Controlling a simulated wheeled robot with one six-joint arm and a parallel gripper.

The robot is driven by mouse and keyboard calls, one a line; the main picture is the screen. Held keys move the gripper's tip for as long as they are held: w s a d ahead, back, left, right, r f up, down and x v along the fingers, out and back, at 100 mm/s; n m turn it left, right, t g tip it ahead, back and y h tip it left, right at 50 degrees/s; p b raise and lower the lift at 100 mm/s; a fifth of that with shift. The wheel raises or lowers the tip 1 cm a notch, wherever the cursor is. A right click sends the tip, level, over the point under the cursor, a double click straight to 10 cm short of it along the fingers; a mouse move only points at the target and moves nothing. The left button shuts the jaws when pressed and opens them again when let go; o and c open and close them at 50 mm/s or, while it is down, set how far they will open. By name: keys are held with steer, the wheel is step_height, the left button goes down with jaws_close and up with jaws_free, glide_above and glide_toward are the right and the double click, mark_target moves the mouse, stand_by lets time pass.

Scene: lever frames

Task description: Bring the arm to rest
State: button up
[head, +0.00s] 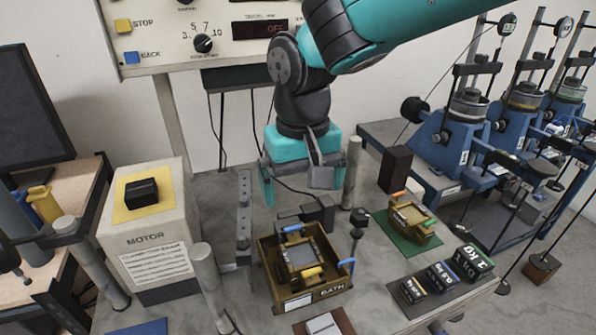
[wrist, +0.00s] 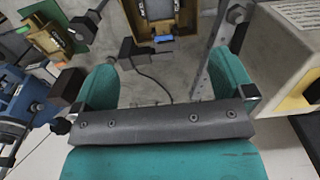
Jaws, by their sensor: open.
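My gripper (head: 298,182) hangs from my teal and dark arm at the upper middle of the head view. It points down, its teal fingers apart, with nothing visible between them. It is above the back of the workbench, behind the wooden box marked BATH (head: 318,294). In the wrist view the two teal fingers of my gripper (wrist: 166,84) stand wide apart. Bare bench and a thin black cable (wrist: 154,80) show between them. A dark block with a plug-like end (wrist: 135,52) lies beyond the fingertips.
The MOTOR box (head: 149,228) stands left of my gripper. A metal slotted post (head: 244,215) and a round post (head: 351,172) rise close to it. A control panel (head: 160,58) is behind. Labelled weights (head: 441,275) and a small wooden box (head: 411,222) on a green mat are right.

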steer(key=s+d+r+n+y, duration=0.3)
steer(key=s+d, duration=0.8)
steer(key=s, duration=0.5)
steer(key=shift+s+d+n+y, duration=0.15)
steer(key=shift+d+n+y, duration=0.05)
steer(key=shift+n+y, duration=0.35)
